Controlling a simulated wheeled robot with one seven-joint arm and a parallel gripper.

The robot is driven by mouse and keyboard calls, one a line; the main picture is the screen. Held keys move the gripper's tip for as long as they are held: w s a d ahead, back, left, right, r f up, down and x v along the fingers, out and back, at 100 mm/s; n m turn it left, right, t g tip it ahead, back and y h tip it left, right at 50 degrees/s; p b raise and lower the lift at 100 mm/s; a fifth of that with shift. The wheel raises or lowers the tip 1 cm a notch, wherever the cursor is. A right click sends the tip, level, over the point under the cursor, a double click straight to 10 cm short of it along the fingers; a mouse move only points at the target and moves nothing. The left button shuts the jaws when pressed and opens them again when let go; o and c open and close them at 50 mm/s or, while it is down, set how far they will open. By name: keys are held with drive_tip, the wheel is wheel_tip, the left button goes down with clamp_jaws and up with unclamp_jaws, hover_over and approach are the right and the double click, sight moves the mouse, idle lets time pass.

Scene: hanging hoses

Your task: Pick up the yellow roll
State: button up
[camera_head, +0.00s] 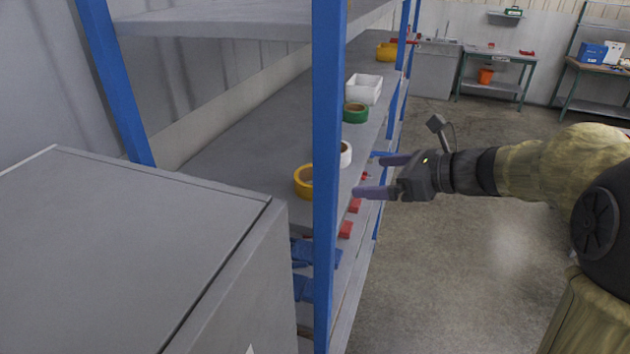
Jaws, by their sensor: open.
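The yellow roll (303,183) lies flat on the grey middle shelf (235,150) of a blue-posted rack. A blue post (328,150) hides its right part. My gripper (368,177) is open and empty, with its two purple-grey fingers pointing left toward the shelf. It is to the right of the post and of the roll, apart from both in the picture. My arm reaches in from the right side.
A white roll (346,154) sits just past the post, then a green roll (355,112) and a white bin (363,88). A grey cabinet (130,240) fills the lower left. Red items (346,229) lie on a lower shelf. The floor at right is clear.

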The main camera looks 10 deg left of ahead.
drive_tip(key=p, duration=0.4)
approach(311, 179)
drive_tip(key=w+a, duration=0.1)
drive_tip(key=w+a+f, duration=0.2)
drive_tip(key=a, duration=0.1)
drive_tip(key=shift+f, duration=0.25)
drive_tip(key=shift+w+a+f, duration=0.15)
drive_tip(key=shift+a+f, duration=0.05)
drive_tip(key=shift+a, duration=0.05)
drive_tip(key=p+x, duration=0.3)
drive_tip(key=x, duration=0.1)
drive_tip(key=shift+w+a+f, duration=0.15)
drive_tip(key=shift+a, duration=0.1)
drive_tip(key=shift+w+a+f, duration=0.15)
drive_tip(key=shift+a+f, duration=0.05)
drive_tip(key=shift+a, duration=0.05)
drive_tip(key=c, duration=1)
drive_tip(key=shift+r, duration=0.15)
